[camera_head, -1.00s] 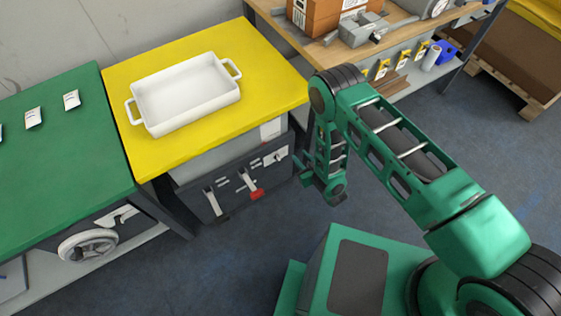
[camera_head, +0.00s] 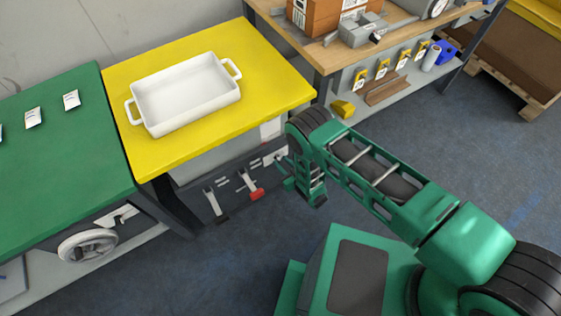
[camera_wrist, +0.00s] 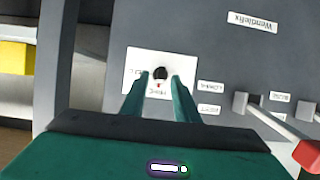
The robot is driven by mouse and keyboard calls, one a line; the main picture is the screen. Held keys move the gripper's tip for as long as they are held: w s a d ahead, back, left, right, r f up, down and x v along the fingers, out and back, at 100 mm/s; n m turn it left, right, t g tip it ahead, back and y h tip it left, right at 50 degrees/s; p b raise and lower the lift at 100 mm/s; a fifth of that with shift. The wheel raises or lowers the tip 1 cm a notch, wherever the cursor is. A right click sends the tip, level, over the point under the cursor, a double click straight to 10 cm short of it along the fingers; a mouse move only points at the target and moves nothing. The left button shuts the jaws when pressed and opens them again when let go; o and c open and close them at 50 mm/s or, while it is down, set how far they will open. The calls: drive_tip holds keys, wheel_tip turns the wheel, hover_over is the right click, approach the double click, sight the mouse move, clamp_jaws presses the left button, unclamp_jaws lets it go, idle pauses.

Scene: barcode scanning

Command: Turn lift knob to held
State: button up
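The lift knob (camera_wrist: 160,73) is a small dark round knob on a white plate (camera_wrist: 137,62) in the wrist view. A red mark shows beside it, toward the bottom of the picture; the plate's small lettering is hard to read. My gripper (camera_wrist: 160,80) is open, with one green finger on each side of the knob in the picture. I cannot tell whether the fingers touch it. In the head view my gripper (camera_head: 286,172) is at the right end of the dark control panel (camera_head: 205,192) under the yellow table; the knob cannot be made out there.
Two levers stick out of the panel, one with a red handle (camera_head: 257,194) and one with a dark end (camera_head: 221,219). A white dish (camera_head: 187,90) stands on the yellow table (camera_head: 265,75) above. A wooden workbench (camera_head: 330,62) is behind to the right. The floor in front is clear.

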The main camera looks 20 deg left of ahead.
drive_tip(key=shift+w+a+f, duration=0.3)
drive_tip(key=shift+w+a, duration=0.1)
drive_tip(key=shift+a, duration=0.05)
clamp_jaws()
drive_tip(key=shift+a, duration=0.1)
